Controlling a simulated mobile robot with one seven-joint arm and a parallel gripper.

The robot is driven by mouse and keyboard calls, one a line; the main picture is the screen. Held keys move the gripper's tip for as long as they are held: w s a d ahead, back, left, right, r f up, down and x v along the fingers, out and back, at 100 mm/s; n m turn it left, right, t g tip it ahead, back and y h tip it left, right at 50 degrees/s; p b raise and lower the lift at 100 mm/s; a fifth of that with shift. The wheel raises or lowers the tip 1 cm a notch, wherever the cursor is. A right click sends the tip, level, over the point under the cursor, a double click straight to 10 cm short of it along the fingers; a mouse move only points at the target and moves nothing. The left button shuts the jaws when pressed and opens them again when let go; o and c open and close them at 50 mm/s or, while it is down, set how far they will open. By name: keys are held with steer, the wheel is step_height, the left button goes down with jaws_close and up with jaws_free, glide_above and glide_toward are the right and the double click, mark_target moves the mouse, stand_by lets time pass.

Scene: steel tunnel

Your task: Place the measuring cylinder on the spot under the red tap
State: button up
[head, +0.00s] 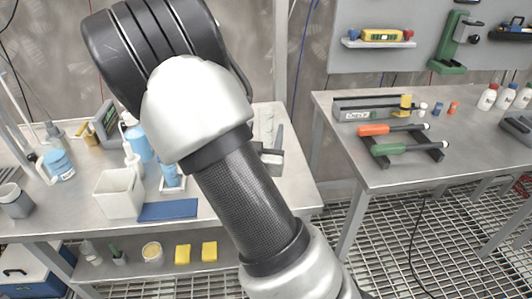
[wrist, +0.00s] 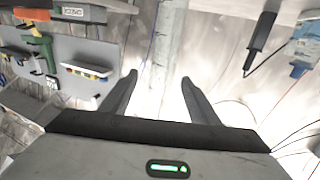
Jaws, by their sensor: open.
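My gripper (wrist: 158,98) is open and empty in the wrist view, its two dark fingers apart in front of the pale wall. In the head view, part of my gripper (head: 275,152) shows past my arm, above the right end of the left bench. A faint, clear upright shape (head: 267,122) stands behind it there; I cannot tell whether it is the measuring cylinder. I cannot make out the red tap or the spot under it. My arm hides the middle of the left bench.
The left bench (head: 300,190) holds a white bin (head: 118,193), a blue mat (head: 168,211), a grey cup (head: 14,201) and several bottles. The right bench (head: 345,118) carries a rack with orange-handled (head: 385,129) and green-handled (head: 400,149) tools. A grated floor gap separates the benches.

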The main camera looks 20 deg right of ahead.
steer(key=x, duration=0.8)
steer(key=shift+w+d+f+b, duration=0.1)
steer(key=shift+w+f+b, duration=0.1)
steer(key=shift+w+b, duration=0.2)
jaws_close()
